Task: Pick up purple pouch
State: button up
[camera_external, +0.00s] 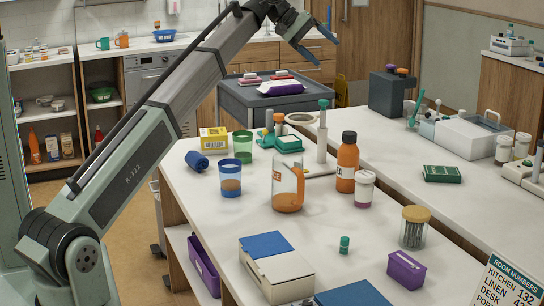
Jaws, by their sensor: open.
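A purple pouch-like item with white on it (282,89) lies flat on the grey cart (243,98) behind the white table. My gripper (325,52) is open and empty. In the picture it appears above and to the right of the purple item, apart from it. Its height and depth relative to the cart are hard to judge from this one view.
Red-and-white items (280,74) lie beside the purple item. The white table (220,218) in front holds an orange bottle (347,162), a jug (288,185), cups and boxes. A purple box (405,270) stands at its front right; a purple bin (203,265) sits below.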

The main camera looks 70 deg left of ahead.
jog(key=w+d+f+m+g+h, duration=0.1)
jog(key=d+f+m, duration=0.15)
jog(key=d, duration=0.45)
jog(key=w+d+f+m+g, duration=0.1)
jog(key=d+m, duration=0.2)
jog(key=d, duration=0.3)
jog(key=m+g+y, duration=0.6)
jog(key=m, duration=1.6)
send_over(408, 261)
notch_tip(408, 261, down, 23)
jog(key=f, duration=0.7)
jog(key=shift+d+f, duration=0.2)
jog(key=shift+f, duration=0.15)
jog(key=shift+a+f, duration=0.2)
jog(key=shift+f, duration=2.45)
jog(key=c, duration=1.1)
